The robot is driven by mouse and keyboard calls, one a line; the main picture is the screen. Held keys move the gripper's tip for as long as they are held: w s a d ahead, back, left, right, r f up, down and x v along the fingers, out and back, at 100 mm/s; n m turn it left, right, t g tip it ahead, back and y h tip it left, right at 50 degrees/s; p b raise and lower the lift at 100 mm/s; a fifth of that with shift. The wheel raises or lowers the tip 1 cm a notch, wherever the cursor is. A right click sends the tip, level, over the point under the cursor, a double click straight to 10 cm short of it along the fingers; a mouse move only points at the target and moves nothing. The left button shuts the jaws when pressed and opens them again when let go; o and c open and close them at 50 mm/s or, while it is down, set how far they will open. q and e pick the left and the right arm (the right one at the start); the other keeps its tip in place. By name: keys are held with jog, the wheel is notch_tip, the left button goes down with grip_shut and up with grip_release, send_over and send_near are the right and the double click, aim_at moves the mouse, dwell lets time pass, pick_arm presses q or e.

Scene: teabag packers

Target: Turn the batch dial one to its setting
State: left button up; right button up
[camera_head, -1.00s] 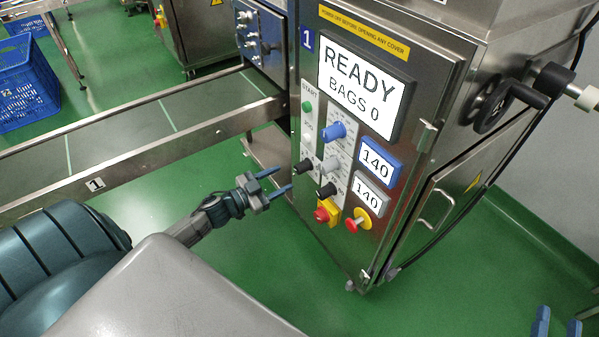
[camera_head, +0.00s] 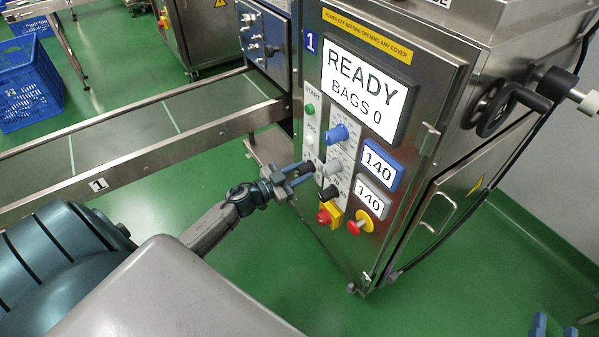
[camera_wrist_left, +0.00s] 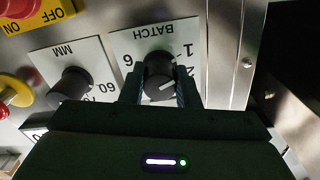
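The batch dial is a black knob (camera_wrist_left: 160,72) on a white plate marked BATCH, upside down in the left wrist view, with 6, 1 and 2 visible around it. A pale pointer line shows on the knob's lower right; the setting is partly hidden. In the head view the dial (camera_head: 307,167) is on the cabinet's front panel. My left gripper (camera_head: 302,173) is at the dial, one finger on each side of it; no clear squeeze shows. My right gripper (camera_head: 556,328) shows only as two separated blue fingertips at the bottom right, empty.
The screen (camera_head: 366,92) reads READY, BAGS 0. Nearby are a blue knob (camera_head: 336,134), a grey knob (camera_head: 333,168), a black MM knob (camera_wrist_left: 70,84), a red-and-yellow switch (camera_head: 328,214) and a red stop button (camera_head: 355,227). A conveyor (camera_head: 150,135) runs left.

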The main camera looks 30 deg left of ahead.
pick_arm(q)
jog(key=shift+c, duration=1.2)
